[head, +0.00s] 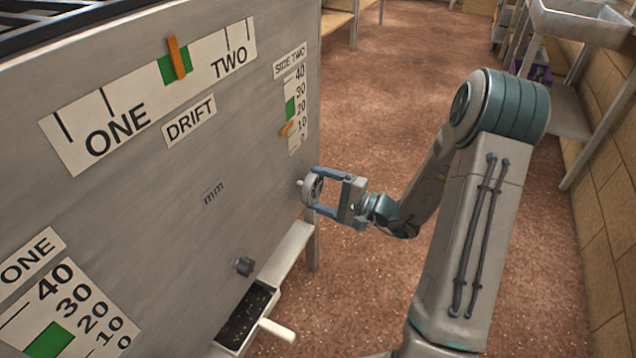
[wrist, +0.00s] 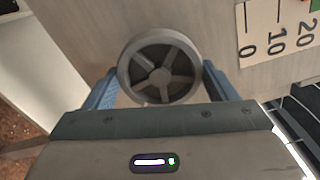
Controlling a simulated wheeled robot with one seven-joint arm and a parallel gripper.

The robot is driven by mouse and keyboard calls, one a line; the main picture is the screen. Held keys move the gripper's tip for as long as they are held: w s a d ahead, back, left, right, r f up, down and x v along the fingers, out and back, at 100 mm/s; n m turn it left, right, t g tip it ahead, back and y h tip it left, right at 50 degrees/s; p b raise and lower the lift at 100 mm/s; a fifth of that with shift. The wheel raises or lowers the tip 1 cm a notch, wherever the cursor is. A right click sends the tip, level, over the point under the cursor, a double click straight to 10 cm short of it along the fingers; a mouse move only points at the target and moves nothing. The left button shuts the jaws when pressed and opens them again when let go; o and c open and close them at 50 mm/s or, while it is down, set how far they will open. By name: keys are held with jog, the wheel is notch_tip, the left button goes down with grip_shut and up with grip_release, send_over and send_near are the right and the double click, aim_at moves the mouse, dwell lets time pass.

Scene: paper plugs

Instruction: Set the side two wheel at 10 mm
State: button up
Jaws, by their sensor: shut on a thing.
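The side two wheel (head: 314,187) is a grey spoked handwheel on the right edge of the machine's panel. It also shows face-on in the wrist view (wrist: 160,72). My gripper (head: 317,191) is shut on it, with one blue finger on each side of the rim. The SIDE TWO scale (head: 296,112) runs from 0 to 40, and its orange pointer (head: 286,129) stands near the 10, just below the green band. The exact reading is too small to tell. In the wrist view the scale (wrist: 270,36) shows partly, at the upper right.
The panel also carries the DRIFT scale (head: 88,125) with an orange pointer (head: 177,58) on green, and the ONE scale (head: 60,325). Open floor (head: 400,90) lies behind my arm.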

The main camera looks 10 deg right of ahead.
jog(key=shift+r+m+p, duration=0.1)
jog(key=shift+m+p, duration=2.65)
jog(key=shift+m, duration=0.35)
jog(key=m+p, duration=0.3)
jog(key=shift+m, duration=0.4)
jog(key=shift+m+p, duration=0.6)
jog(key=o, duration=1)
